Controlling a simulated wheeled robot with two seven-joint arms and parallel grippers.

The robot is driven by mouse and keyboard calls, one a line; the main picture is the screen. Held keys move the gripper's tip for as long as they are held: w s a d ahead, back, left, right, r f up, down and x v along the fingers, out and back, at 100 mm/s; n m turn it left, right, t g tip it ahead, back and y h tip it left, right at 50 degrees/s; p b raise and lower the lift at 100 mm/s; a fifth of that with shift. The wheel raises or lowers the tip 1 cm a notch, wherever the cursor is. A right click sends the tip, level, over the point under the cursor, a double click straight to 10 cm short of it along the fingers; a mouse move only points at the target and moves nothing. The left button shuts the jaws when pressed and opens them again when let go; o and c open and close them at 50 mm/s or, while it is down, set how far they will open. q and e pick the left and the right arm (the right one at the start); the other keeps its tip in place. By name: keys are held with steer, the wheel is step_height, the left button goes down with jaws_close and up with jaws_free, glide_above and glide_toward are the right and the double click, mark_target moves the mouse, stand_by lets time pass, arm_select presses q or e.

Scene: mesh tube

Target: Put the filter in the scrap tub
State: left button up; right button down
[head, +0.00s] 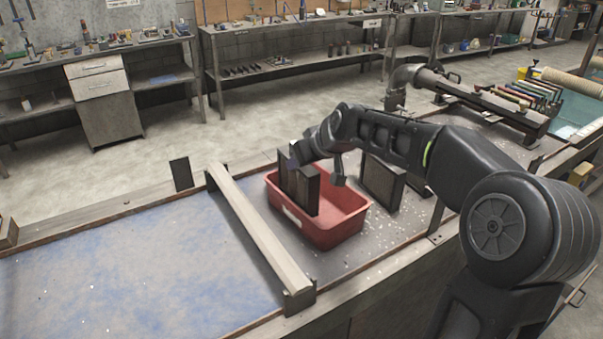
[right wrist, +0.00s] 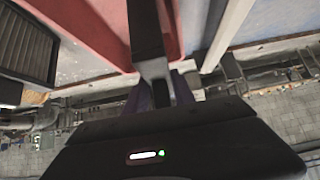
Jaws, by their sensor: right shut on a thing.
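The filter (head: 301,188), a dark framed panel, stands upright in my right gripper (head: 294,158). My right gripper is shut on its top edge. The filter is over the left part of the red scrap tub (head: 335,236), with its lower end inside the rim; I cannot tell whether it touches the tub floor. In the right wrist view the held filter (right wrist: 145,28) shows edge-on as a dark bar, with the red tub (right wrist: 78,22) beside it. My left gripper is not in view.
A second dark framed panel (head: 382,183) stands right of the tub and shows in the right wrist view (right wrist: 25,45). A raised metal bar (head: 258,230) crosses the bench left of the tub. The blue-stained bench surface (head: 120,265) further left is clear.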

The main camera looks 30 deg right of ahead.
step_height(320, 180, down, 3)
steer(key=shift+f, duration=0.3)
steer(key=c, duration=1.5)
jaws_free()
steer(key=shift+f, duration=0.15)
steer(key=o, duration=0.4)
steer(key=shift+o, duration=0.2)
steer(key=shift+r, duration=0.2)
steer(key=b+v, duration=0.1)
steer(key=v, duration=1.1)
steer(key=shift+b, duration=0.35)
